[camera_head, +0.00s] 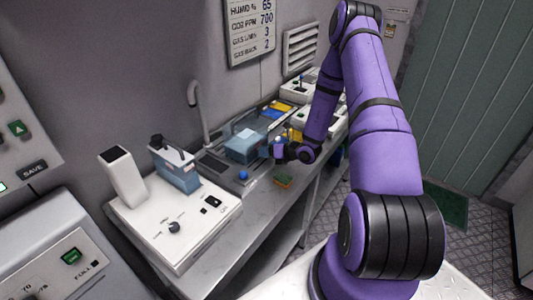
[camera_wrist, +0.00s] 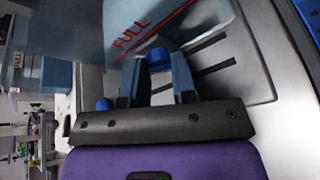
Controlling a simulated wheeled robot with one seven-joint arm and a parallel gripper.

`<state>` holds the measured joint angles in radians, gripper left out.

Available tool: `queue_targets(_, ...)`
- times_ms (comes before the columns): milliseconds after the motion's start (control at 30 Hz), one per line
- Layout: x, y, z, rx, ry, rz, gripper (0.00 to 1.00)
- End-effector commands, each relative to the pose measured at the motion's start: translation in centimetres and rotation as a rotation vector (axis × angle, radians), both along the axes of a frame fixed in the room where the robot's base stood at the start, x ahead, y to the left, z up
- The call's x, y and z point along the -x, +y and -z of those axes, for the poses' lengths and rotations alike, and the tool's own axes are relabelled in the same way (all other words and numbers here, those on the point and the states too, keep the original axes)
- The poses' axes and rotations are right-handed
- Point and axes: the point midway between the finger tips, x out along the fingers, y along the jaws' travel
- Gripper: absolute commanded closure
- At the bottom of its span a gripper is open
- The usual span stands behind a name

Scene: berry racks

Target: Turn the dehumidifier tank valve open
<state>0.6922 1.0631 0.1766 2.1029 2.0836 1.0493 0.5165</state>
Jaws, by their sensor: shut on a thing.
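The dehumidifier tank is a translucent blue box (camera_head: 244,148) on the bench in the head view. In the wrist view the tank (camera_wrist: 175,22) fills the top, with a red line and the word FULL on its wall. The blue valve knob (camera_wrist: 158,58) sits low on the tank's face, between my two fingers. My gripper (camera_wrist: 157,85) is shut on this knob, one finger on each side. In the head view my gripper (camera_head: 279,149) is at the tank's right side, and the knob is hidden there. How far the valve is turned cannot be told.
A white device (camera_head: 200,222) with another blue tank (camera_head: 178,178) stands at left. More devices stand behind my forearm.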

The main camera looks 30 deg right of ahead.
Motion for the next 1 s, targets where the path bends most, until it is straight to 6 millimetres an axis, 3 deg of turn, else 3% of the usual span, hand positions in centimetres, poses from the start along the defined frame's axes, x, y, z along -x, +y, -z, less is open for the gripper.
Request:
queue_targets(500,-0.07,-0.34,0.25,-0.407,0.148,0.001,0.99)
queue_targets(1000,-0.11,-0.37,0.33,-0.560,0.206,0.001,0.99)
